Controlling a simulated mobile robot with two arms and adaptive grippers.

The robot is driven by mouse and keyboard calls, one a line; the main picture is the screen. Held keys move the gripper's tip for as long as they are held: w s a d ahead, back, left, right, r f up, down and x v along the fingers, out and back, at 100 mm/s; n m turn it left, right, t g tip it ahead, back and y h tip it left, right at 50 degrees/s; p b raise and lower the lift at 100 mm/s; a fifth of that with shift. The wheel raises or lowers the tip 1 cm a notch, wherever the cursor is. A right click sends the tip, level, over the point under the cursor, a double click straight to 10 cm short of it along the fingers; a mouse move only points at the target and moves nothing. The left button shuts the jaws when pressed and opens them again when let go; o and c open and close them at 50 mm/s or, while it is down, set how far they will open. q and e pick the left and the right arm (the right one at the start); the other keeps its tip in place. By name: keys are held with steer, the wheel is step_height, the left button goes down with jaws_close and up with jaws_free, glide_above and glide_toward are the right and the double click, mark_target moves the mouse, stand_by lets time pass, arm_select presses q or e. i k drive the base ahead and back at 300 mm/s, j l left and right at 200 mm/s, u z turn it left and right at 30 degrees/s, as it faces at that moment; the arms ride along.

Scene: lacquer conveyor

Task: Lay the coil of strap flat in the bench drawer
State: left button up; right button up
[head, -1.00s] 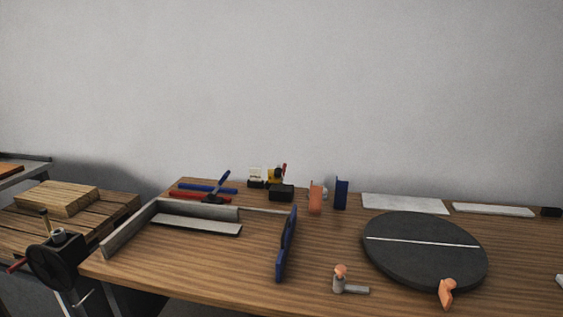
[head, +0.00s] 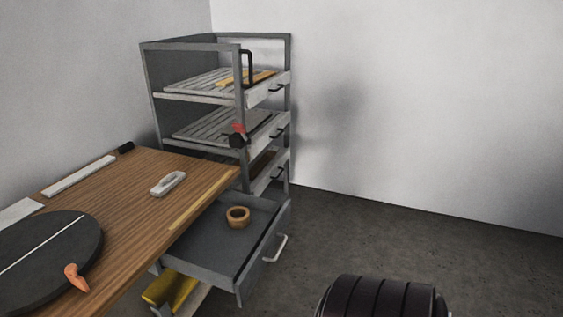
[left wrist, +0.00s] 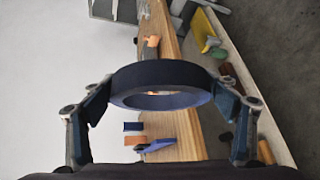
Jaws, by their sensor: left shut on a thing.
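The coil of strap (left wrist: 160,73) is a dark blue-black ring in the left wrist view. My left gripper (left wrist: 165,88) is shut on it, with a finger on either side. The bench drawer (head: 205,238) is pulled out at the right end of the bench in the head view. A small tan round cup or ring (head: 237,217) sits inside it, and bare grey floor shows around it. The left gripper and coil are not seen in the head view, so their distance to the drawer cannot be told. My right gripper is not in view.
A grey rack (head: 148,75) with slatted shelves stands behind the drawer. The wooden bench (head: 150,215) carries a black turntable (head: 50,250), an orange piece (head: 76,278) and a pale handled tool (head: 168,184). A dark ribbed round thing (head: 385,295) shows at the bottom. Floor at right is clear.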

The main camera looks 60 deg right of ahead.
mark_target(213, 256)
steer(key=l+z, duration=0.15)
steer(key=z, duration=0.35)
steer(key=i+l+z, duration=0.1)
steer(key=z, duration=0.4)
steer(key=i+z, duration=0.15)
steer(key=z, duration=0.35)
steer(key=i+l, duration=0.25)
steer(key=i, duration=0.2)
steer(key=i+l, duration=0.2)
steer(key=i, duration=0.2)
